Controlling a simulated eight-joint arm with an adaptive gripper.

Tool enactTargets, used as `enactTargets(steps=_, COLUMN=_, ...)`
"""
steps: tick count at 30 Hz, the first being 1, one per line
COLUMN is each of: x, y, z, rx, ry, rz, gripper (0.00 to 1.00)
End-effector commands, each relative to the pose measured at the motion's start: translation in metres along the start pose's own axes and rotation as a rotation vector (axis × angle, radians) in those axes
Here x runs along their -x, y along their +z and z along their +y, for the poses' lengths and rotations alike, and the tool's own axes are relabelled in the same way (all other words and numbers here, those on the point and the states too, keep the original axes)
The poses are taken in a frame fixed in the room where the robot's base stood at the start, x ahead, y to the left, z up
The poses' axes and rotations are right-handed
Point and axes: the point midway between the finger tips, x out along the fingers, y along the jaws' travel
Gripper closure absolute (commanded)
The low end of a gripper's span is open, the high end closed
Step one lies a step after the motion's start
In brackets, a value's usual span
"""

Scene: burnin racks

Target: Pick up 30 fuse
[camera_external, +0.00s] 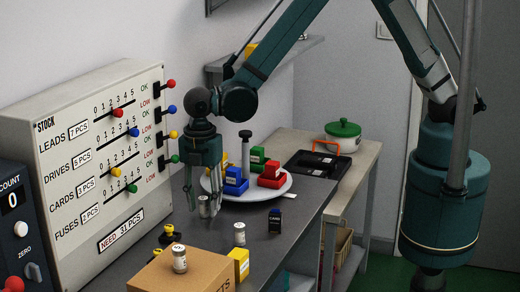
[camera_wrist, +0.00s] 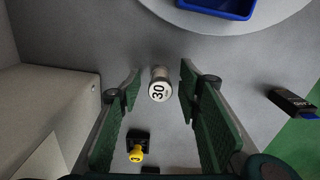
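The fuse marked 30 (camera_wrist: 158,90) is a small pale cylinder standing on the grey bench. In the wrist view its round labelled top faces the camera, between my fingers with a gap on each side. In the external view it (camera_external: 204,207) shows between the fingertips, partly covered by a finger. My gripper (camera_external: 201,211) points down over the bench, open around the fuse; the wrist view shows its two green finger pads (camera_wrist: 160,72) apart. Two similar cylinders show in the external view: one (camera_external: 239,234) on the bench, one (camera_external: 180,259) on a cardboard box; their labels are unreadable.
A white round tray (camera_external: 282,193) with blue, red and green blocks stands behind the gripper. The cardboard box (camera_external: 205,272), a yellow block (camera_external: 239,263), yellow-and-black pieces (camera_external: 168,233) and a dark card block (camera_external: 275,219) are nearby. The stock panel (camera_external: 70,140) rises at the left.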

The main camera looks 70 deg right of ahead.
Motion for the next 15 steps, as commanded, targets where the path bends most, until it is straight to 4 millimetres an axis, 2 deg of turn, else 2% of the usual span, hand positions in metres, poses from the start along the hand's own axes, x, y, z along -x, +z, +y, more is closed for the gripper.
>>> enactTargets(steps=4, x=-0.0079, y=0.0002, z=-0.0005, rx=0.000, ry=0.000, rz=0.000, gripper=0.65)
enactTargets(steps=15, x=-0.0089, y=0.0001, z=-0.0004, rx=0.000, ry=0.000, rz=0.000, gripper=0.65)
